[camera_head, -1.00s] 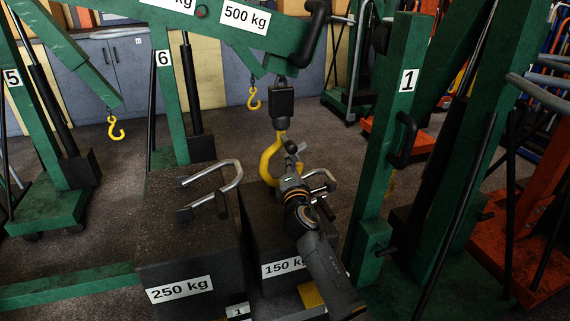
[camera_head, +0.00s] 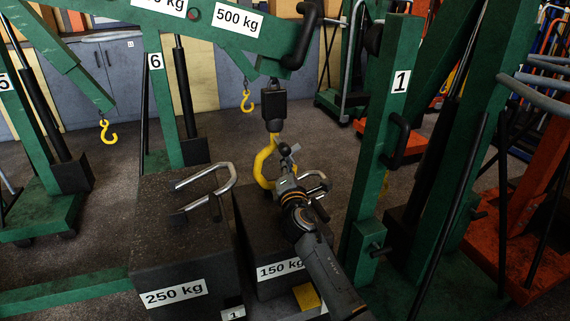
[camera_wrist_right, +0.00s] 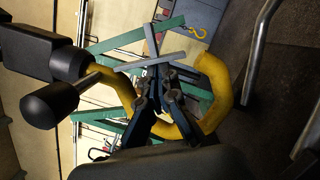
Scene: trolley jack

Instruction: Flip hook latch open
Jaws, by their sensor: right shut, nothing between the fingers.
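The large yellow hook (camera_head: 262,166) hangs from a black block (camera_head: 273,106) under the green crane arm. In the right wrist view the yellow hook (camera_wrist_right: 218,95) curves around behind my fingers, with its black block (camera_wrist_right: 45,52) at the left. My right gripper (camera_head: 288,172) is in front of the hook, shut and empty. In the right wrist view my right gripper (camera_wrist_right: 158,75) points into the hook's opening. A thin grey bar (camera_wrist_right: 135,65), which looks like the latch, crosses at the fingertips; I cannot tell whether they touch. My left gripper is out of view.
A 250 kg weight (camera_head: 183,252) and a 150 kg weight (camera_head: 262,240) with metal handles stand below the hook. A green post marked 1 (camera_head: 383,150) rises to the right. A black knob (camera_wrist_right: 50,104) sticks out near the block.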

